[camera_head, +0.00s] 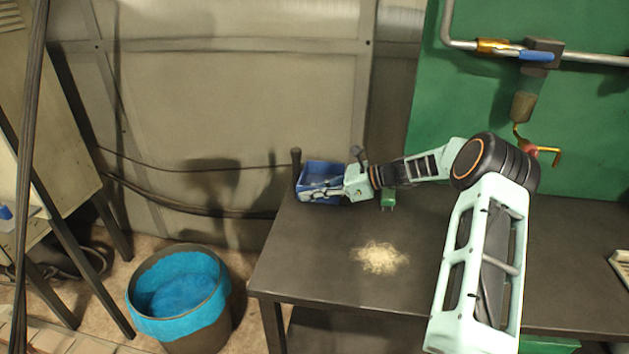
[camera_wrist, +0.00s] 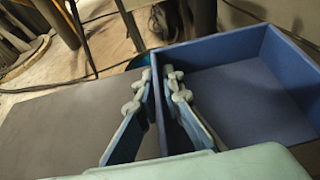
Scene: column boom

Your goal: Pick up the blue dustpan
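The blue dustpan (camera_head: 322,170) sits at the far left corner of the dark table. A dark upright post (camera_head: 296,172) stands at its left side. In the wrist view, the dustpan's tray (camera_wrist: 245,92) fills the right half. My gripper (camera_head: 322,188) is over the near side of the dustpan. In the wrist view, my gripper's fingers (camera_wrist: 160,82) straddle one thin dustpan wall, the right finger inside the tray and the left outside. The fingertips are close to the wall, but I cannot tell whether both press on it.
The dark table (camera_head: 310,262) holds a pale pile of shavings (camera_head: 380,257) in front of the dustpan. A small green object (camera_head: 388,199) is right of my gripper. A bin with a blue liner (camera_head: 150,325) stands on the floor at left. Pipes (camera_head: 590,60) run along the green panel.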

